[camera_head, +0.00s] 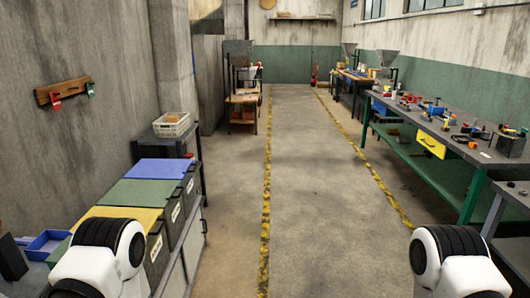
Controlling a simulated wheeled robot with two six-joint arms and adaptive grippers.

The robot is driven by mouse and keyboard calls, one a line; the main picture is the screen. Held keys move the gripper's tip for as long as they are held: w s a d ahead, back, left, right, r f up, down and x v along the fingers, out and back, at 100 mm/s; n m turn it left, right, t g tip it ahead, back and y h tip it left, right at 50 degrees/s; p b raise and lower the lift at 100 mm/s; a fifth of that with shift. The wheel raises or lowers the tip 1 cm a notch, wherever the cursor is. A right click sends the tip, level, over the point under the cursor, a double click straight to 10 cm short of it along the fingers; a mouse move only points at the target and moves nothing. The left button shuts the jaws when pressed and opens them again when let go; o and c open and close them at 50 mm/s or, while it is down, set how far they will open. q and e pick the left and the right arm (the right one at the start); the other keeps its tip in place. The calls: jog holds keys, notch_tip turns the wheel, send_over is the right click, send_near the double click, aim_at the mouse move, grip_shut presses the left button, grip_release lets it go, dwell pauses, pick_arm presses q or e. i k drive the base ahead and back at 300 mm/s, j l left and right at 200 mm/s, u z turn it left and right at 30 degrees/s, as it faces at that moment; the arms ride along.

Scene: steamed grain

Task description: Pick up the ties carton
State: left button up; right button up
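I cannot pick out the ties carton for certain at this distance. Small tan and pale items lie on the far left bench (243,99) and on the far right bench (353,77), too small to identify. Parts of my two arms show at the lower left and lower right. Neither gripper's fingers can be seen.
The aisle (311,170) between the yellow lines is clear.

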aim_at(172, 118)
jog(key=i, duration=3.25)
jog(key=i+l+u, duration=0.15)
jog(key=i+u, duration=0.3)
jog(key=i+l+u, duration=0.4)
jog(key=i, duration=0.15)
jog(key=i+l+u, duration=0.9)
jog(key=l, duration=0.15)
jog(key=k+j, duration=0.05)
jog(key=k, duration=0.05)
